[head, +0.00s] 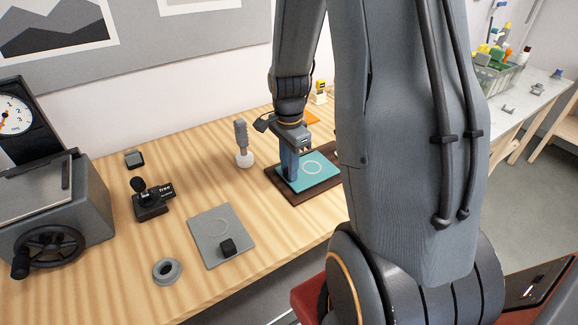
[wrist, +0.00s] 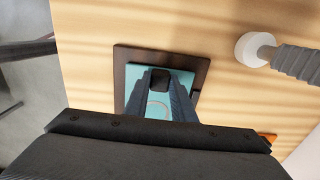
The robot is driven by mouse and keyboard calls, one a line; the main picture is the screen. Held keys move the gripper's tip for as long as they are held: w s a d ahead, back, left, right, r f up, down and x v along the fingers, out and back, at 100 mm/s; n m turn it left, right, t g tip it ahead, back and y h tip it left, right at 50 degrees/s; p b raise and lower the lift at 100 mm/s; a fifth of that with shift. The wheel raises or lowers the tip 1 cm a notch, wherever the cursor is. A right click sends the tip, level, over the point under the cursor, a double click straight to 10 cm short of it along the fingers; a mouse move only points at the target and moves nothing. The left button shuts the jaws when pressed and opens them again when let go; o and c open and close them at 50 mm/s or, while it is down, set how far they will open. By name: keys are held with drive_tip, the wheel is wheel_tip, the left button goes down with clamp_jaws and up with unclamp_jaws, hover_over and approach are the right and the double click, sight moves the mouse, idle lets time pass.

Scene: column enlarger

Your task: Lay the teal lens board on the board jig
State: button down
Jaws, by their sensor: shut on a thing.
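The teal lens board (head: 325,169) is a flat plate with a pale ring on its face. It is over the dark brown board jig (head: 317,192), whose rim shows around it; I cannot tell whether it rests on the jig or hangs just above. My gripper (head: 291,176) points down and is shut on the board's black grip block. The wrist view shows the teal board (wrist: 136,96), the brown jig (wrist: 203,76) and my gripper (wrist: 160,85) around the block. In that view the board looks slightly turned against the jig. My gripper hides part of the board.
A white-based brush-like tool (head: 242,149) stands left of the jig. A grey board (head: 212,231) with a black block, a grey ring (head: 167,270) and a black joystick-like device (head: 150,200) are further left. An orange item (head: 312,118) lies behind. My arm hides the right side.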

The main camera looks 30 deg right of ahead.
drive_tip(key=shift+f, duration=0.15)
drive_tip(key=c, duration=1.4)
unclamp_jaws()
drive_tip(key=shift+r+p, duration=2.95)
drive_tip(key=shift+r, duration=1.1)
wheel_tip(320, 180, up, 8)
drive_tip(key=b, duration=0.2)
drive_tip(key=shift+b, duration=0.35)
drive_tip(key=shift+f, duration=0.15)
